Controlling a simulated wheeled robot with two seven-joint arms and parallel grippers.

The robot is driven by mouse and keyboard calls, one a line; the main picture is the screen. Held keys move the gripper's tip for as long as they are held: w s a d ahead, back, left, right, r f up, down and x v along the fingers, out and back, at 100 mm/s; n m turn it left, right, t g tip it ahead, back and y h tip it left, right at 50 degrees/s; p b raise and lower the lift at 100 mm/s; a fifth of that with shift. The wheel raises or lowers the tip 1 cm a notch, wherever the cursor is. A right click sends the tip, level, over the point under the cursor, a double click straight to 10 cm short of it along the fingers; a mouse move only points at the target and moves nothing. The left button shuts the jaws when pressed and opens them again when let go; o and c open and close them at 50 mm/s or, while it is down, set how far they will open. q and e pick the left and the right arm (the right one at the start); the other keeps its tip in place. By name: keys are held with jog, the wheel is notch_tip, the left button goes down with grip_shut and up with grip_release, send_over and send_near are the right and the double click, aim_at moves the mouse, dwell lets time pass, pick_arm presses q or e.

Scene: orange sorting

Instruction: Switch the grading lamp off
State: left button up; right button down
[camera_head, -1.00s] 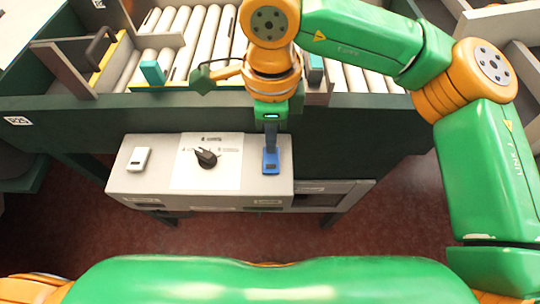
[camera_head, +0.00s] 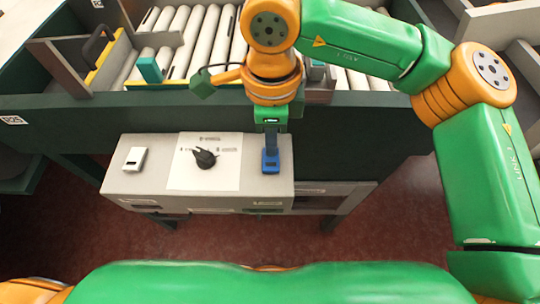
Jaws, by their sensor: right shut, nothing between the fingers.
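A grey control box (camera_head: 255,184) stands in front of the conveyor. On its top are a white switch-like block (camera_head: 135,158) at the left and a black knob (camera_head: 205,158) on a white printed sheet (camera_head: 228,172) in the middle. I cannot tell which control belongs to the grading lamp, and no lamp can be made out. My right gripper (camera_head: 270,162) is shut and empty, its blue fingertips pointing down over the right part of the box top. It hides what lies directly under it, and contact cannot be told. My left gripper is out of view.
The roller conveyor (camera_head: 211,40) with its dark green front rail runs behind the box. A teal block (camera_head: 150,70) stands at the conveyor's front edge, and a grey divider (camera_head: 62,68) is at the left. Red floor lies below the box.

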notch_tip(320, 180, up, 7)
jog(key=p, duration=0.5)
dwell(0.3)
